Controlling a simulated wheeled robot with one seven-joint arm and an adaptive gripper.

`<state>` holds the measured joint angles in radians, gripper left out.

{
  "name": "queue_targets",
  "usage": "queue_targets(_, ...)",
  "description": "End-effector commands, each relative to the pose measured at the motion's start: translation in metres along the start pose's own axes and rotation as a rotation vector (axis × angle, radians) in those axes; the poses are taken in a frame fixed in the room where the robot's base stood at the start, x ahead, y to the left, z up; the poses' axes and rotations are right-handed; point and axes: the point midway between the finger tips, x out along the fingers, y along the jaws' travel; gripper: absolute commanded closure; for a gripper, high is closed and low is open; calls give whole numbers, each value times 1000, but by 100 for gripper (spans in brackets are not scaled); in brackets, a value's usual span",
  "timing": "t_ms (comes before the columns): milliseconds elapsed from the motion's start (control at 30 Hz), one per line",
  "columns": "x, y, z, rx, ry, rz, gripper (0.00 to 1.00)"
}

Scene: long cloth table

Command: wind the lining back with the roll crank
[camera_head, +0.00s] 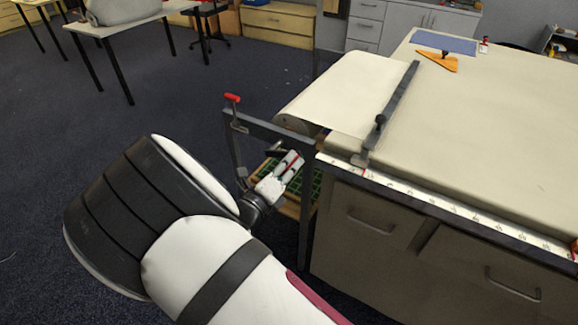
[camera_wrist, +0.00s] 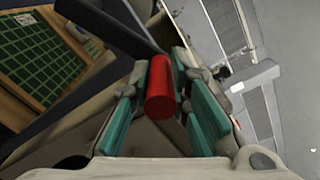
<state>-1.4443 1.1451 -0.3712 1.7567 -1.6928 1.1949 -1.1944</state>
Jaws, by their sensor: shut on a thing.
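The off-white lining (camera_head: 348,90) lies flat from the table's left end, under a dark bar, to a roll (camera_head: 292,123) in a dark metal frame (camera_head: 265,128). My gripper (camera_head: 290,162) is below the roll, beside the frame. In the wrist view the crank's red cylindrical handle (camera_wrist: 161,92) stands between the teal finger pads, and my gripper (camera_wrist: 160,78) is shut on it. Only a thin red strip of the handle shows between the fingers in the head view. The rest of the crank is mostly hidden.
A red-tipped lever (camera_head: 232,97) rises from the frame's left corner. A dark bar (camera_head: 388,112) crosses the table over the lining. A green gridded board (camera_head: 312,183) lies low behind my gripper. Drawers (camera_head: 370,222) line the table's front.

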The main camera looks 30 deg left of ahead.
Motion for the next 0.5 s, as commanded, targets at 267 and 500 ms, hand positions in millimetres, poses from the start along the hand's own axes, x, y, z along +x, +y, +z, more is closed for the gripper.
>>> queue_targets(267, -1, -7, 10, 5, 0, -4, 100)
queue_targets(500, 0, -8, 12, 8, -2, -5, 100)
